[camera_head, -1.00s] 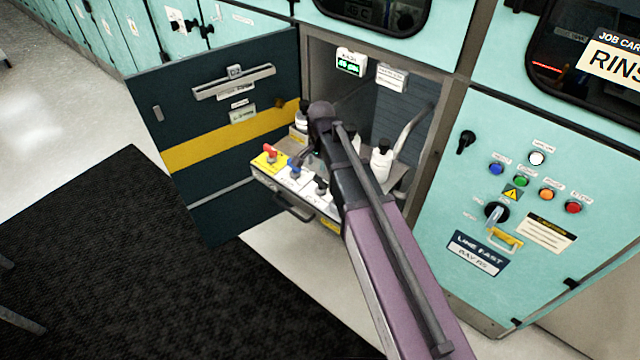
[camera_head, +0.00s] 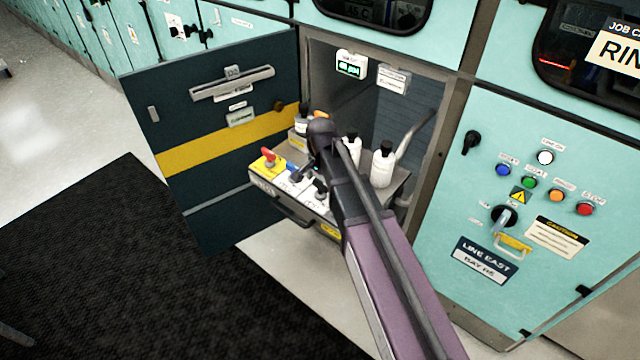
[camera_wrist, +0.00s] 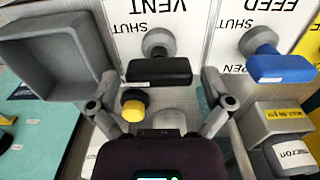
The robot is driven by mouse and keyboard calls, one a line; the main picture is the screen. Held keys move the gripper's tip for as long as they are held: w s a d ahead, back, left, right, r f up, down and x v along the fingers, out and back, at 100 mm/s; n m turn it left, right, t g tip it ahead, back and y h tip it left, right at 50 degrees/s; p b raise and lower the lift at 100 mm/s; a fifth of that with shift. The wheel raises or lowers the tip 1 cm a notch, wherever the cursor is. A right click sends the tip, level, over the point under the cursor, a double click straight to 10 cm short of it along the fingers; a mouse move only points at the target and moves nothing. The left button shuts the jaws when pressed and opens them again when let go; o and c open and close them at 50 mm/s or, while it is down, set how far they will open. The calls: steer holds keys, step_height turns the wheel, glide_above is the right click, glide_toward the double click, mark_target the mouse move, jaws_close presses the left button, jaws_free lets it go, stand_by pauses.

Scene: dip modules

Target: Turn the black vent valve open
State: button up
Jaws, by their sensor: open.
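The black vent valve (camera_wrist: 160,71) has a bar handle on a round grey base, on a white plate marked VENT and SHUT, upside down in the wrist view. The handle lies crosswise in that view. My gripper (camera_wrist: 157,84) is open, with one finger on each side of the handle and gaps showing on both sides. In the head view the black valve (camera_head: 320,189) is at the front of the pulled-out tray (camera_head: 262,184); my arm hides the gripper there. The vent plate's OPEN mark is not visible.
The blue feed valve (camera_wrist: 280,67) is beside the vent valve, and a red valve (camera_head: 270,157) sits beyond it. White bottles (camera_head: 383,167) stand behind on the tray. A yellow-topped knob (camera_wrist: 133,105) is near my left-hand finger. An open dark door (camera_head: 215,150) flanks the tray.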

steer(key=c, duration=1)
steer(key=shift+o, duration=0.2)
steer(key=shift+n, duration=0.5)
steer(key=n, duration=0.3)
steer(key=shift+n, duration=0.3)
steer(key=n, duration=0.4)
steer(key=shift+n, duration=0.3)
steer(key=n, duration=0.8)
steer(key=shift+n, duration=0.4)
